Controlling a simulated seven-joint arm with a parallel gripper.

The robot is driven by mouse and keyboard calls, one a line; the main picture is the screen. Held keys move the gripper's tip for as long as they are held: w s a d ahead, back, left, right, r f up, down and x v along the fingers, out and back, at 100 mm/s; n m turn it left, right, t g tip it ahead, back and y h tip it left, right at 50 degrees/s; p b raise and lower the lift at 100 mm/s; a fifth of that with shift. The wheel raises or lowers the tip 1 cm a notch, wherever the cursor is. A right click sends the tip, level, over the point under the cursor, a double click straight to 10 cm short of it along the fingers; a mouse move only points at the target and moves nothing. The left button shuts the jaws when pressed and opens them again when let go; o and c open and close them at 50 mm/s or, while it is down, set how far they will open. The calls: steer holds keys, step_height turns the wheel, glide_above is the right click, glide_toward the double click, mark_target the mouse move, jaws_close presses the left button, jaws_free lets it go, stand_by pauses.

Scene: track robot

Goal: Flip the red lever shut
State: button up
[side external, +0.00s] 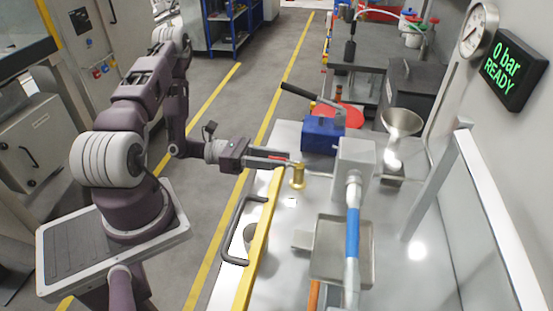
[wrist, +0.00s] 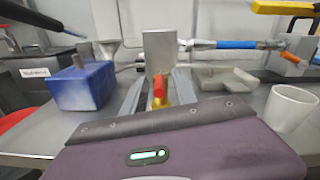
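The red lever (wrist: 160,90) shows in the wrist view in front of an upright grey block (wrist: 158,50), with a yellow part along its near end. My gripper (wrist: 160,93) has its two grey fingers apart, one on each side of the lever, with gaps visible. In the side view my gripper (side external: 288,162) reaches over the bench's near edge toward the grey block (side external: 356,160). A red strip (side external: 266,155) shows by its fingers, and a brass cylinder (side external: 298,177) stands just below the fingertips. The lever's pivot is hidden, and I cannot tell whether a finger touches it.
A blue box (side external: 322,134) with a black handle stands behind the gripper. A blue-sleeved pipe (side external: 352,232) and a metal tray (side external: 329,251) lie to the front. A yellow rail (side external: 258,240) edges the bench. A white cup (wrist: 291,107) stands right. The display (side external: 508,70) reads "0 bar READY".

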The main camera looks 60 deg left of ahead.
steer(key=v, duration=0.7)
steer(key=s+d+r+m+g+y, duration=0.2)
steer(key=s+d+r+m+g, duration=0.1)
steer(key=d+r+m+g, duration=0.6)
steer(key=s+d+r+m+g+y, duration=0.1)
steer(key=s+d+r+m+g, duration=0.2)
steer(key=d+r+m+g, duration=0.5)
steer(key=s+a+r+m+t+y, duration=0.4)
steer(key=m+t+y, duration=0.5)
steer(key=m, duration=0.3)
steer(key=shift+s+r+t+y, duration=0.3)
steer(key=shift+s+r, duration=0.45)
steer(key=shift+s, duration=0.4)
